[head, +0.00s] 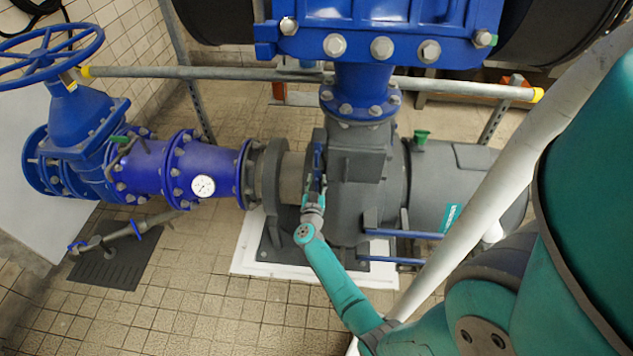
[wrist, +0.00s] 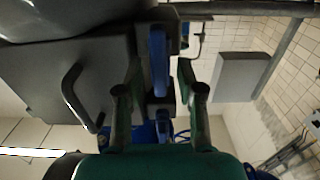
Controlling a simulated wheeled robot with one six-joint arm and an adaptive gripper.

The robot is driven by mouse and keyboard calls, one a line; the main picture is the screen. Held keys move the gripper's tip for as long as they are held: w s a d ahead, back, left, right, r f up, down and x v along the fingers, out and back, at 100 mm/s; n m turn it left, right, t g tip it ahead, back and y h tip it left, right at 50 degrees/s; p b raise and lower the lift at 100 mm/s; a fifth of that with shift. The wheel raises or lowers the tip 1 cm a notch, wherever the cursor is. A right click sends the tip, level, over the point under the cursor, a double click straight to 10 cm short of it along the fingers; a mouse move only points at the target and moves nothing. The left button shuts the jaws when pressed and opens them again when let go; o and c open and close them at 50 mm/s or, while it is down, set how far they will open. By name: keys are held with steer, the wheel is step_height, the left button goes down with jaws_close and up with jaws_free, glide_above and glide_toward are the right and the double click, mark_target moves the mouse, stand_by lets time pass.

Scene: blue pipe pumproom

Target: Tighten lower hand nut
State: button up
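A blue hand nut (wrist: 158,62), shaped like a flat bar, shows between my fingertips in the wrist view. A second blue part (wrist: 160,117) shows nearer the palm in that picture; I cannot tell which is the lower nut. In the head view a narrow blue part (head: 318,158) stands on the grey pump housing, just above my gripper (head: 314,196). In the wrist view my gripper (wrist: 159,75) is open. Its two fingers stand on either side of the blue bar, with a gap on each side. I see no contact.
The dark grey pump (head: 357,185) stands on a white-edged plinth (head: 250,265). Blue rails (head: 392,232) stick out at its right. A blue pipe (head: 212,172) with a gauge (head: 203,187) lies left. A grey horizontal pipe (head: 225,73) crosses behind. Tiled floor in front is clear.

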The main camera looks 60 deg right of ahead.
jaws_close()
steer(key=m, duration=0.3)
steer(key=s+m, duration=0.1)
steer(key=m, duration=0.2)
steer(key=f+m, duration=0.1)
steer(key=m, duration=0.2)
steer(key=shift+s+d, duration=0.15)
steer(key=shift+d, duration=0.05)
steer(key=shift+s+f+m, duration=0.1)
steer(key=shift+f+m, duration=0.1)
steer(key=shift+m, duration=1.25)
steer(key=shift+f+m, duration=0.25)
steer(key=shift+m, duration=1.15)
steer(key=shift+s+f+m, duration=0.1)
steer(key=shift+f+m, duration=0.1)
steer(key=shift+m, duration=1.25)
